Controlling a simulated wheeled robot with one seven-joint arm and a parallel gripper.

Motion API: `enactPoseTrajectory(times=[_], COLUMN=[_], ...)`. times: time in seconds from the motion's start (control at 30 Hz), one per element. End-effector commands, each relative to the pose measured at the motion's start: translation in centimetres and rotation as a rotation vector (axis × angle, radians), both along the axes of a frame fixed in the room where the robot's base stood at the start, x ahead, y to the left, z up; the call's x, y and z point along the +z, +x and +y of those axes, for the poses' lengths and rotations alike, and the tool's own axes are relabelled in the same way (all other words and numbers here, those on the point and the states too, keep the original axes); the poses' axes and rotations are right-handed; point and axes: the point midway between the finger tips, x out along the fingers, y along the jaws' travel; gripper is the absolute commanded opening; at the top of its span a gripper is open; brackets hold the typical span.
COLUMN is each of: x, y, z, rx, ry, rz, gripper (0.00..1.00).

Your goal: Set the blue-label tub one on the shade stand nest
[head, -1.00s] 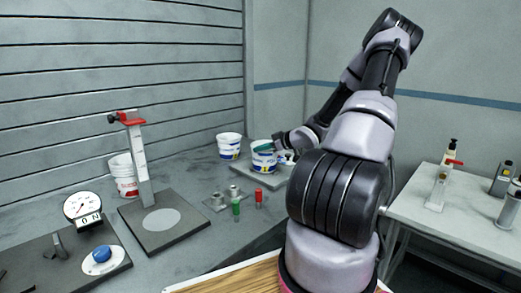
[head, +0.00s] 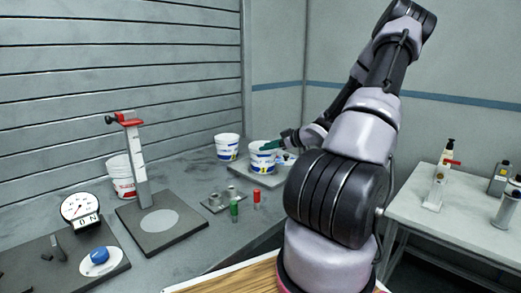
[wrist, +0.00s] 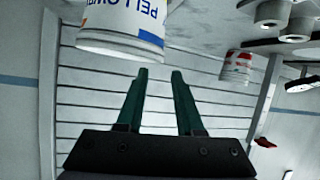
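A white tub with a blue and yellow label (head: 262,160) stands on a grey tray at the back of the bench. A similar tub (head: 227,149) stands left of it, and another white-and-blue one (head: 285,155) is partly hidden by my arm. My gripper (head: 277,146), with green fingers, is beside the first tub's rim. In the wrist view my gripper (wrist: 162,72) shows its fingers apart with nothing between them; a blue-lettered tub (wrist: 122,25) is close beyond the tips. A stand (head: 145,165) with a red clamp has a pale round disc (head: 160,220) on its base; I take this as the nest.
A red-label tub (head: 121,180) stands behind the stand. Green (head: 234,208) and red (head: 257,198) small cylinders stand between stand and tray. A dial (head: 79,208) and blue button (head: 99,256) are at front left. A side table (head: 460,205) holds bottles.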

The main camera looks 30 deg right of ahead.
Motion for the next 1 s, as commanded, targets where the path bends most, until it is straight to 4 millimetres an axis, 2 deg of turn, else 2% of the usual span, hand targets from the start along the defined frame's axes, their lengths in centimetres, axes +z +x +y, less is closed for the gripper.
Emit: enactPoseTrajectory(times=[0.2, 0.4, 0.5, 0.67, 0.83, 1.0], x=[1.8, 2.7, 3.0, 4.2, 8.6, 14.8], y=[-3.6, -5.3, -5.3, -3.9, -3.5, -6.0], z=[-2.2, -3.3, -3.3, -3.1, -2.8, -0.9], rx=[-0.001, -0.001, -0.014, -0.126, -0.357, -0.600], ry=[-0.003, -0.002, -0.021, -0.146, -0.315, -0.375], rz=[0.000, 0.001, 0.019, 0.124, 0.244, 0.311], gripper=[0.36, 0.36, 0.36, 0.36, 0.36, 0.36])
